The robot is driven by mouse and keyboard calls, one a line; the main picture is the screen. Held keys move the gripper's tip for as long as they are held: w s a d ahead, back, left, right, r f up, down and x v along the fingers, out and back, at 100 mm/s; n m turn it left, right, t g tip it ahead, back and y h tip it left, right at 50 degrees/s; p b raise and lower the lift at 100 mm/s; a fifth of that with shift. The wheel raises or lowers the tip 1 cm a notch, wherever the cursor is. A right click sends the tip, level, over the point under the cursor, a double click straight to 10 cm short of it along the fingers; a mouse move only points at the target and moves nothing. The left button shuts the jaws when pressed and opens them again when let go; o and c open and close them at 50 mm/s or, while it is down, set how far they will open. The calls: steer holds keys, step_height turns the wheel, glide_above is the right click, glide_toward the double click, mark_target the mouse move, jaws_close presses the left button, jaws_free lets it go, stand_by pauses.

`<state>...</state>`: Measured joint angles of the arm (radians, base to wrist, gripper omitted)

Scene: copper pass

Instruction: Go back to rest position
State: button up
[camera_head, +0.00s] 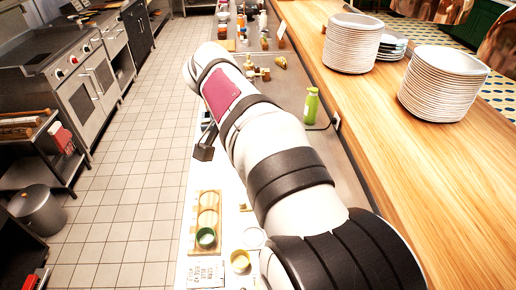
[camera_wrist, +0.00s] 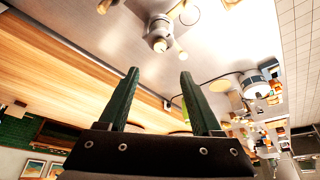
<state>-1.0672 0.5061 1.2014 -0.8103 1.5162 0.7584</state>
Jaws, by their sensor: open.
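My gripper (camera_wrist: 159,73) shows in the wrist view with its two dark green fingers apart and nothing between them. In the head view, my white and grey arm reaches up over the steel counter (camera_head: 347,183), and it hides the gripper's fingers. The wrist view is tilted, with the steel counter (camera_wrist: 215,60) above and right of the fingers and the wooden ledge (camera_wrist: 60,60) at left. No object touches the fingers.
A green bottle (camera_head: 311,105) stands right of my arm. Plate stacks (camera_head: 352,44) (camera_head: 443,85) stand on the wooden ledge (camera_head: 440,150). The tiled floor (camera_head: 135,170) is clear.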

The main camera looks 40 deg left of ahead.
steer(key=shift+s+r, duration=0.2)
steer(key=shift+r, duration=0.25)
